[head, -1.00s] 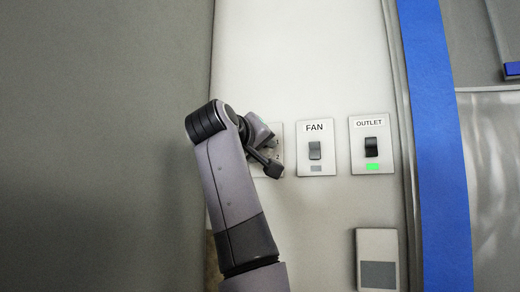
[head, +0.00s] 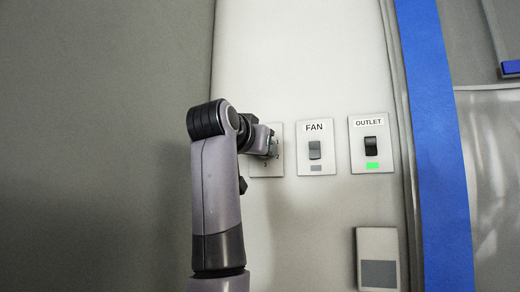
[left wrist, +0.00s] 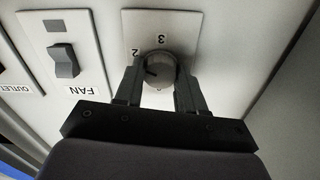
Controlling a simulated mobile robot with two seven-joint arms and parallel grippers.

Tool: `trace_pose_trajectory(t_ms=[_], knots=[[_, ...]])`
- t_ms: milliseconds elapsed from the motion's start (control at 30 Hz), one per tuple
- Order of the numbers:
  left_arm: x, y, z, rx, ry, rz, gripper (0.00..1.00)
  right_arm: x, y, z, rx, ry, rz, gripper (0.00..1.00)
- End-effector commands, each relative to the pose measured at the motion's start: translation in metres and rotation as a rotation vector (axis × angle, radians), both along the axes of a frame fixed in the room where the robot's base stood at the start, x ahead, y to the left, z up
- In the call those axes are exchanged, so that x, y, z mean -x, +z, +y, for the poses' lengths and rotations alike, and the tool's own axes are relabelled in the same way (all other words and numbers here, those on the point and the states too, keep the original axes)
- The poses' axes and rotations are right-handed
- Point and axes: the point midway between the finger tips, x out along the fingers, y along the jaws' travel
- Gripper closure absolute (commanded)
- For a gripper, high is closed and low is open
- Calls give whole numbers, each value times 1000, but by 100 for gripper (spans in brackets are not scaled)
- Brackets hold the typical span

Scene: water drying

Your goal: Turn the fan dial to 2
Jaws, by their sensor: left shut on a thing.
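The fan dial (left wrist: 160,66) is a round grey knob on a white wall plate (left wrist: 185,22). The plate also shows in the head view (head: 266,171), behind my gripper. In the left wrist view the picture is upside down; a "3" and a "2" show by the knob, and a dark mark on the knob lies at its left side, near the "2" side. Exactly which number it points to I cannot tell. My left gripper (left wrist: 158,72) is shut on the knob, one finger on each side; it also shows in the head view (head: 270,143). My right gripper is out of view.
A FAN switch plate (head: 316,148) with an unlit grey indicator is right of the dial. An OUTLET switch plate (head: 371,145) with a lit green indicator is further right. A grey box (head: 377,257) is lower on the wall. A blue vertical strip (head: 435,140) stands at right.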

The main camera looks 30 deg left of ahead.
Motion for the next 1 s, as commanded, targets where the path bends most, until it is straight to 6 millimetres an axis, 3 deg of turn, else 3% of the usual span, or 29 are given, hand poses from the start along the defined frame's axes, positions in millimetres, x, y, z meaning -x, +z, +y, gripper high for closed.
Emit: trace_pose_trajectory(t_ms=[300,800,833,867,900,1000], knots=[[0,1,0,-100,1,22,91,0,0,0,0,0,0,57],[1,1,0,-113,-1,23,91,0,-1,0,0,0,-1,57],[1,1,0,-113,-1,23,51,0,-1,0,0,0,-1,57],[1,1,0,-113,-1,23,42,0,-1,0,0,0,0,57],[1,1,0,-113,-1,23,35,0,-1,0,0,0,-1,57],[0,1,0,-113,-1,24,35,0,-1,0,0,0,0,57]])
